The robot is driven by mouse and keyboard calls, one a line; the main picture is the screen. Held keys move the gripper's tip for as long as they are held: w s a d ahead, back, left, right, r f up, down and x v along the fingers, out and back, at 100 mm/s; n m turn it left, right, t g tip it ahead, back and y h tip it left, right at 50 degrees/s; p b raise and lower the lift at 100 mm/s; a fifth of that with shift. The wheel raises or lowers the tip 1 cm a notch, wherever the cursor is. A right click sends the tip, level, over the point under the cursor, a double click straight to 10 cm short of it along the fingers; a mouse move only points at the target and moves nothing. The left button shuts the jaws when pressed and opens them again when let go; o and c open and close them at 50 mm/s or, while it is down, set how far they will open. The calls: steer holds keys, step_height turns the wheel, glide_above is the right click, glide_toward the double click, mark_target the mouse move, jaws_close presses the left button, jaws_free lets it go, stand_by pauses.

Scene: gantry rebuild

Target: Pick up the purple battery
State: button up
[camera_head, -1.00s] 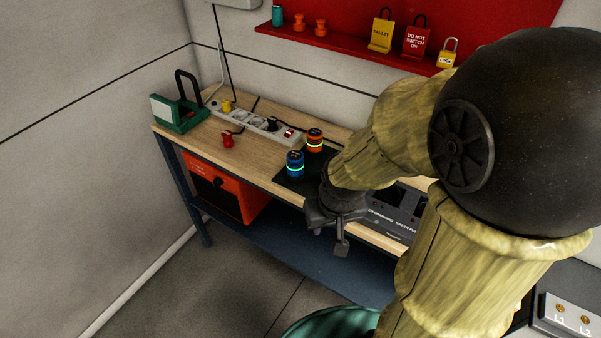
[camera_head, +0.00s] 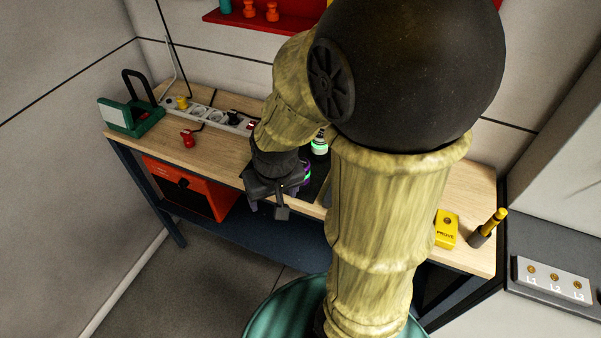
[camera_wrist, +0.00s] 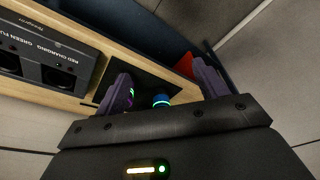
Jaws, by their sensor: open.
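The purple battery (camera_head: 306,171), with a glowing green ring, stands on a dark mat on the workbench, just right of my gripper (camera_head: 272,195) in the head view. My gripper hides part of it. In the wrist view, the purple battery (camera_wrist: 131,95) shows only as a strip beside the left finger, which covers most of it. My gripper (camera_wrist: 160,78) is open with nothing seen held. A blue battery (camera_wrist: 160,100) shows between the fingers. I cannot tell whether a finger touches the purple battery.
Another green-lit battery (camera_head: 319,142) stands behind the purple one. A grey charging unit (camera_wrist: 45,68) lies left in the wrist view. A yellow box (camera_head: 446,229) stands right.

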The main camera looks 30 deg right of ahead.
steer(key=w+d+r+m+g+p, duration=0.2)
steer(key=w+d+r+m+p, duration=0.4)
steer(key=w+d, duration=0.5)
step_height(320, 180, up, 2)
steer(key=shift+d+r+m, duration=0.2)
steer(key=shift+d+m, duration=0.6)
steer(key=shift+d, duration=0.25)
steer(key=shift+p, duration=0.3)
step_height(320, 180, down, 12)
steer(key=p, duration=0.3)
steer(key=shift+f, duration=0.1)
